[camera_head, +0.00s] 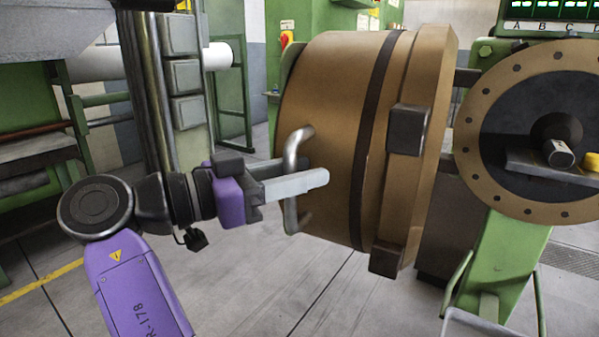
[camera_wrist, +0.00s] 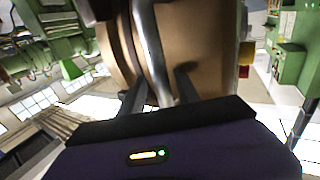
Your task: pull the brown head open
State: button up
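The brown head (camera_head: 335,130) is a large drum with a dark band and dark blocks on its rim. It stands beside the brown bolted ring (camera_head: 477,175) of the green machine, with its rim side turned toward it. A curved metal handle (camera_head: 291,165) sticks out from the head's left side. My gripper (camera_head: 312,175) is at this handle, with its fingers reaching past it. In the wrist view, the handle (camera_wrist: 148,40) runs between the two spread fingers (camera_wrist: 160,80), and a gap shows beside it. The fingers do not look closed on it.
A green machine stand (camera_head: 510,255) with rails is at the right. A green cabinet (camera_head: 330,18) stands behind the head. Green frames with a white roller (camera_head: 95,64) are at the left. Tiled floor (camera_head: 290,290) in front of the head is clear.

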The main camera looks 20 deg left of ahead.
jog(key=shift+w+d+f, duration=0.1)
jog(key=shift+d+f, duration=0.15)
jog(key=shift+f, duration=0.1)
jog(key=shift+s+a, duration=0.2)
jog(key=shift+a, duration=0.05)
jog(key=v, duration=0.7)
jog(key=shift+s+a+r+b, duration=0.2)
jog(key=shift+r+b, duration=0.1)
jog(key=shift+b, duration=0.05)
